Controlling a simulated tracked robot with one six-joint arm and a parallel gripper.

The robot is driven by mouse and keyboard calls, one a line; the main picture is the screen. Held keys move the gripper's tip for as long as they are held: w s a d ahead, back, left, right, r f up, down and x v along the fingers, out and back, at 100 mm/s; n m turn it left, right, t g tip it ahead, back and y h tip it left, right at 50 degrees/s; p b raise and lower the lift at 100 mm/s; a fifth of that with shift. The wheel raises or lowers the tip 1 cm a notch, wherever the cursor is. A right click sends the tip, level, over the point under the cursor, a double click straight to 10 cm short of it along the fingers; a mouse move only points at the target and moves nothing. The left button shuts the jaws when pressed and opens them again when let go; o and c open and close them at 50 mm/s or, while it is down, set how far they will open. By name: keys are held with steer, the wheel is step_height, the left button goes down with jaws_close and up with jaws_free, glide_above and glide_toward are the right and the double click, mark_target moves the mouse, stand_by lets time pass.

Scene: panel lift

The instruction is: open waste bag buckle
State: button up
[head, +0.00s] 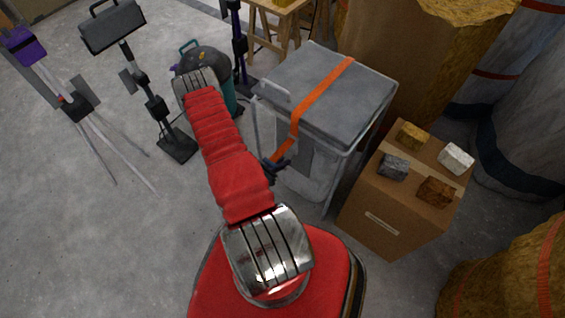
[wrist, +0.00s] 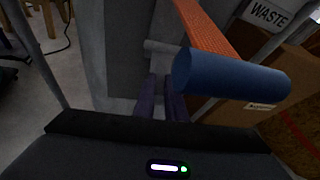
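The grey waste container (head: 325,90) stands right of my red arm, with an orange strap (head: 325,95) over its lid and down its front. In the wrist view the orange strap (wrist: 207,28) runs down behind a large blue cylinder (wrist: 232,76), apparently part of the buckle. My gripper (wrist: 160,85) shows as two dark fingers left of the cylinder, slightly apart, with nothing seen between them. A dark shape (head: 275,168) sits at the strap's lower end in the head view; I cannot tell buckle from gripper there. Contact with the buckle is unclear.
A cardboard box (head: 392,220) with several small blocks on top stands right of the container. A WASTE label (wrist: 267,12) shows at upper right. Lamp stands (head: 160,110) and a dark rounded canister (head: 203,62) are left and behind.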

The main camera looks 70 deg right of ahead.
steer(key=o, duration=0.4)
steer(key=shift+w+a, duration=0.1)
steer(key=shift+w, duration=0.1)
steer(key=v, duration=1.3)
steer(key=shift+w+a, duration=0.15)
steer(key=shift+a, duration=0.05)
stand_by(0.6)
